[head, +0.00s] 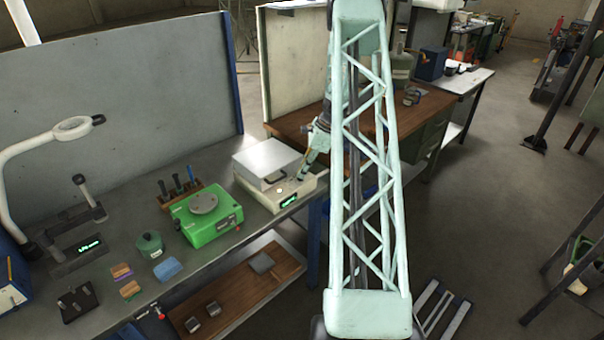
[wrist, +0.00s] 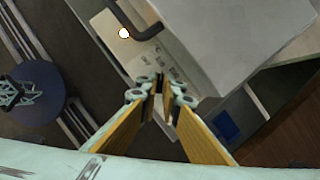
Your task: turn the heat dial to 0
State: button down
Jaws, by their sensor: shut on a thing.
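The furnace (head: 268,162) is a cream box with a grey lid, at the right end of the grey bench in the head view. Its front panel has a lit green display (head: 289,200). My gripper (head: 302,179) reaches down to the right part of this front panel. In the wrist view my gripper (wrist: 160,88) has its fingertips close together at the cream panel, below the dark lid handle (wrist: 140,27). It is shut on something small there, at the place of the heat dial. The dial is hidden by the fingers, so its setting cannot be read.
A green machine with a round plate (head: 205,208) stands left of the furnace. A green pot (head: 150,245), small blocks and a magnifier lamp (head: 72,128) are farther left. A wooden desk (head: 425,105) is behind. A bright round spot (wrist: 124,33) shows beside the handle.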

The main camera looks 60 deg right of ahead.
jog(key=n+g+y+b, duration=0.1)
jog(key=n, duration=0.3)
jog(key=shift+w+d+b, duration=0.15)
jog(key=shift+b, duration=0.15)
jog(key=shift+n+g+y+b, duration=0.35)
jog(key=shift+n+g, duration=0.15)
jog(key=shift+n, duration=1)
jog(key=c, duration=2.9)
grip_release()
jog(key=shift+o, duration=0.2)
jog(key=shift+r, duration=0.15)
jog(key=v, duration=1.1)
jog(key=shift+d+r, duration=0.25)
jog(key=shift+r, duration=0.05)
